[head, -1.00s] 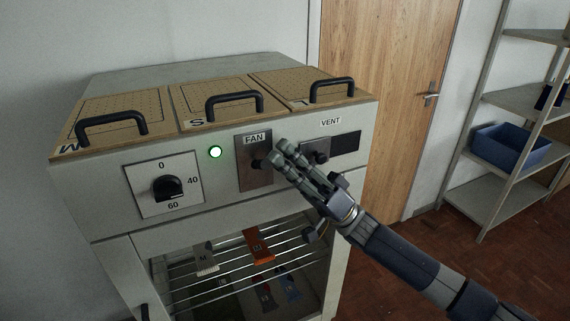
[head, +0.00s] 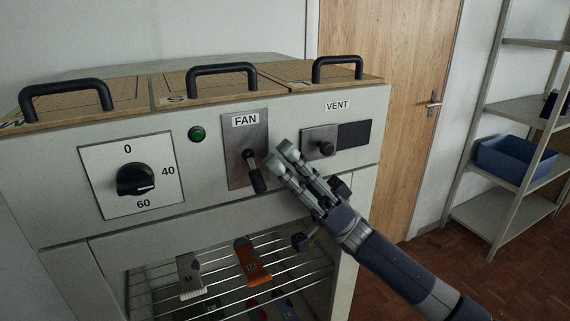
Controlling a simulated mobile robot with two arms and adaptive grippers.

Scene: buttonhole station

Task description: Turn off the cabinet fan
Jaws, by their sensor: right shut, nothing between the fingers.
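The cabinet (head: 60,215) fills the left and middle of the head view. Its fan switch plate (head: 239,136) is labelled FAN. The black fan lever (head: 255,173) on it points downward. The round lamp (head: 197,133) left of the plate is dark green and unlit. My right gripper (head: 275,160) is shut and empty, its fingertips just right of the lever. I cannot tell whether they touch it. My left gripper is not in view.
A timer dial (head: 136,180) is left of the lamp. The vent knob (head: 325,149) is just right of my fingers. Below, an open rack (head: 215,283) holds small labelled items. A door (head: 385,90) and a shelf with a blue bin (head: 515,158) stand to the right.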

